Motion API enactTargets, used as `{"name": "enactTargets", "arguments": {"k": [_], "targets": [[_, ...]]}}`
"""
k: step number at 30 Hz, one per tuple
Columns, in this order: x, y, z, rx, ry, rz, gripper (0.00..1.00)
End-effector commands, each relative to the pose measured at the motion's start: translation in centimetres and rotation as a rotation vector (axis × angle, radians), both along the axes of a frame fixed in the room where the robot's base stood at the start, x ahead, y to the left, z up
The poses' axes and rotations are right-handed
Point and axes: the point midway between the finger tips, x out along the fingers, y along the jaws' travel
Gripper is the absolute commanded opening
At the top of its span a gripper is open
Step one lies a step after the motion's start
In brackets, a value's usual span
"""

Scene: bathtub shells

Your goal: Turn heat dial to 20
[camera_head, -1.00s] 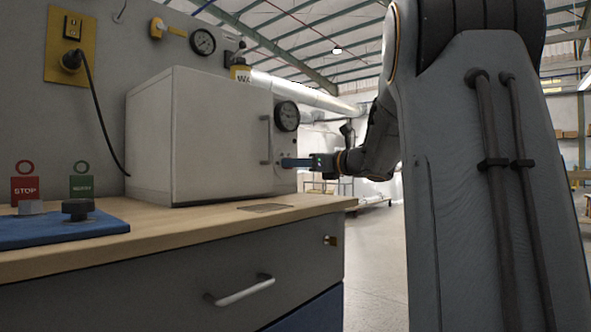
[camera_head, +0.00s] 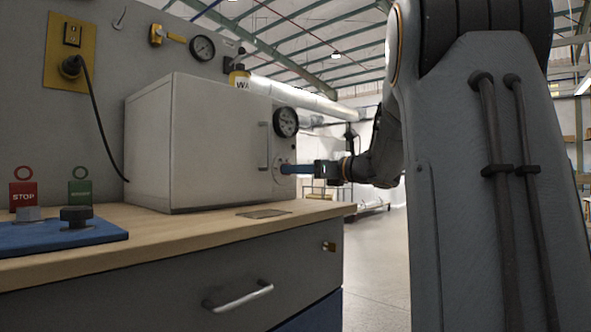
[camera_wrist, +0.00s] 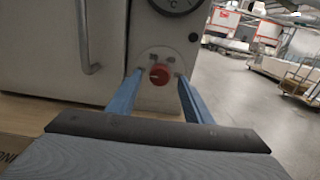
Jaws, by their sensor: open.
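The heat dial is a small red knob (camera_wrist: 159,75) on a pale round plate, low on the oven's front panel. It shows in the wrist view between the two blue fingers of my gripper (camera_wrist: 158,80). The fingers are open, one on each side of the knob, with a gap left and right; I cannot tell how far their tips reach past it. In the head view my gripper (camera_head: 284,169) points left at the panel of the white oven (camera_head: 215,140), and the knob is mostly hidden there. The dial's numbers are too small to read.
A round gauge (camera_head: 285,122) sits above the dial, and the oven door handle (camera_head: 263,146) is just left of it. The wooden bench top (camera_head: 180,232) lies below. Open floor lies right.

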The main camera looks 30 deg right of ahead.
Motion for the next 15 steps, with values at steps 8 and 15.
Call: {"name": "enactTargets", "arguments": {"k": [8,15], "targets": [[-4.3,-1.7,0.2,-0.001,0.000,-0.004,0.46],[-5.7,-2.1,0.1,-0.001,0.000,-0.001,0.46]]}}
